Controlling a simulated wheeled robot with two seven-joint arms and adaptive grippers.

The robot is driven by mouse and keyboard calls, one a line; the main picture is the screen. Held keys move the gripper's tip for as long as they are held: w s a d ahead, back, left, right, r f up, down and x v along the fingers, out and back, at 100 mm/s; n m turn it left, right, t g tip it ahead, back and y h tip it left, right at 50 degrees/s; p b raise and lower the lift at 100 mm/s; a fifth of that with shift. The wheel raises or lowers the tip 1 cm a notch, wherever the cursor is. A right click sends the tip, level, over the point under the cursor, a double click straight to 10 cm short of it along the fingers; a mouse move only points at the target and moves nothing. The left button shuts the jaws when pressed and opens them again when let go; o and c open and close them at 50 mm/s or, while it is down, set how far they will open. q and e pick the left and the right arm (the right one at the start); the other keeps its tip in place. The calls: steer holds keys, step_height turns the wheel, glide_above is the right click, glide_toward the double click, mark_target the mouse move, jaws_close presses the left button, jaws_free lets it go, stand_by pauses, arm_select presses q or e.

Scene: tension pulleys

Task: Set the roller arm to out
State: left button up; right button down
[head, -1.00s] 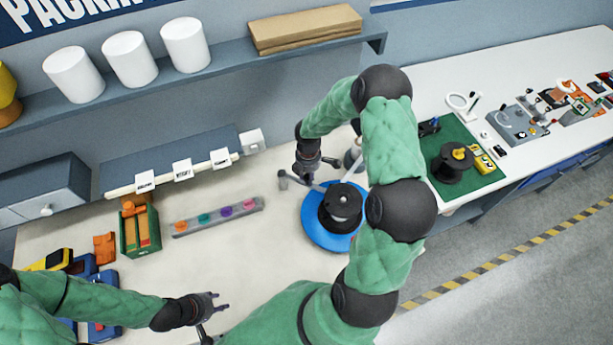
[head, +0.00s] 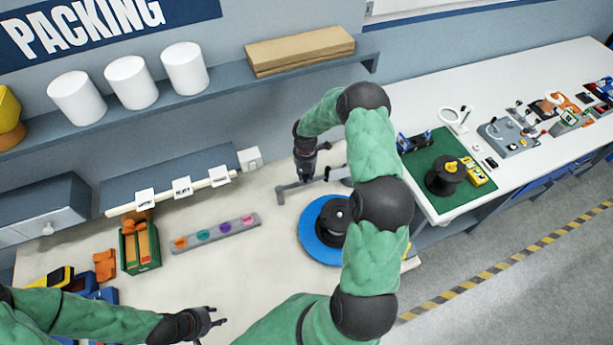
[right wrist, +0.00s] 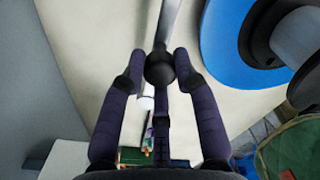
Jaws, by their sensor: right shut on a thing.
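The grey roller arm (head: 318,180) reaches left from behind the blue turntable (head: 310,246) with a black spool (head: 334,216). A short upright post stands at its left end. My right gripper (head: 304,179) points down over the arm. In the right wrist view, my right gripper (right wrist: 160,72) has its fingers either side of a dark round knob (right wrist: 160,68) at the end of a grey bar (right wrist: 166,25), and is shut on it. The bar's pivot is hidden. My left gripper (head: 217,321) is open and empty over the front of the bench.
A strip with several coloured knobs (head: 216,231) and a green bin (head: 140,248) lie to the left. A shelf (head: 225,82) with white rolls runs above. A green mat (head: 445,177) with another spool is on the right bench.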

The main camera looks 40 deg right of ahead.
steer(key=shift+w+d+n, duration=0.1)
steer(key=shift+w+n, duration=0.15)
steer(key=shift+n, duration=0.05)
steer(key=c, duration=0.9)
jaws_free()
steer(key=shift+c, duration=0.2)
steer(key=shift+r, duration=0.1)
step_height(320, 180, up, 12)
steer(key=shift+f, duration=0.2)
